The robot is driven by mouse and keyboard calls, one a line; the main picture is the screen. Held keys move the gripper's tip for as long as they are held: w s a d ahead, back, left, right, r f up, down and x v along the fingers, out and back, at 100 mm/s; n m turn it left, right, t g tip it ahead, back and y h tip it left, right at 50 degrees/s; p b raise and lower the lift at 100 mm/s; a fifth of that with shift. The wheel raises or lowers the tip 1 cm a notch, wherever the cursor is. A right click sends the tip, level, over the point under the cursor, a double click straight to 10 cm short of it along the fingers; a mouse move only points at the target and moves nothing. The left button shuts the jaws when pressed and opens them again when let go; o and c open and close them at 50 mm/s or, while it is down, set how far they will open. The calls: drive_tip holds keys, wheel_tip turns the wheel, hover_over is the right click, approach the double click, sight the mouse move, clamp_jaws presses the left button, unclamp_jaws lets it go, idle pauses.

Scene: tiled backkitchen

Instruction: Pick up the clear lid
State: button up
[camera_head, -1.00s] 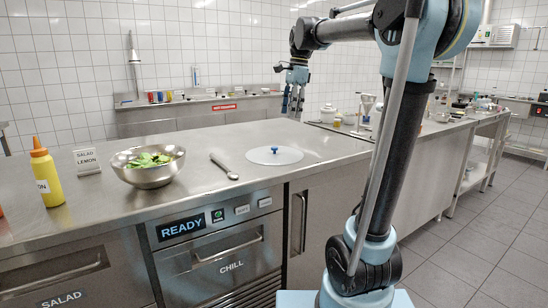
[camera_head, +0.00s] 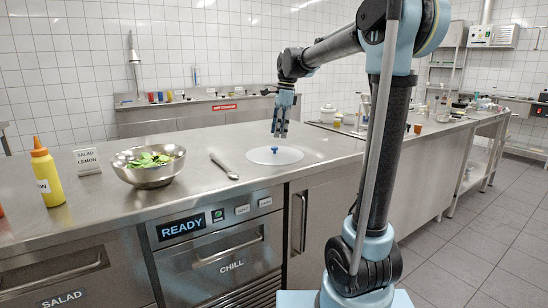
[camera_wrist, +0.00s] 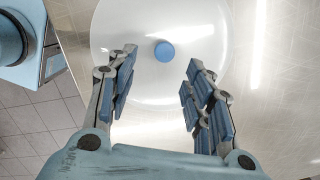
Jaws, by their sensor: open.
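The clear lid (camera_head: 262,156) is a round, flat, translucent disc with a small blue knob (camera_head: 275,149) at its centre. It lies on the steel counter to the right of a spoon. My gripper (camera_head: 279,133) hangs fingers down above the lid, apart from the knob. In the wrist view the lid (camera_wrist: 120,30) fills the upper middle and the knob (camera_wrist: 164,52) shows beyond and between the two spread fingers (camera_wrist: 158,85). My gripper is open with nothing between its fingers. The fingers hide part of the lid in the wrist view.
The counter's front edge is close to the lid. Small containers (camera_head: 338,119) stand at the back right.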

sight(275, 151)
drive_tip(key=shift+w+a+f, duration=0.1)
drive_tip(key=shift+a+f, duration=0.15)
drive_tip(key=shift+f, duration=0.85)
drive_tip(key=shift+s+a+f, duration=0.1)
drive_tip(key=shift+a+f, duration=0.15)
drive_tip(key=shift+f, duration=0.85)
drive_tip(key=shift+w+a+f, duration=0.1)
drive_tip(key=shift+a+f, duration=0.15)
drive_tip(key=shift+f, duration=0.85)
clamp_jaws()
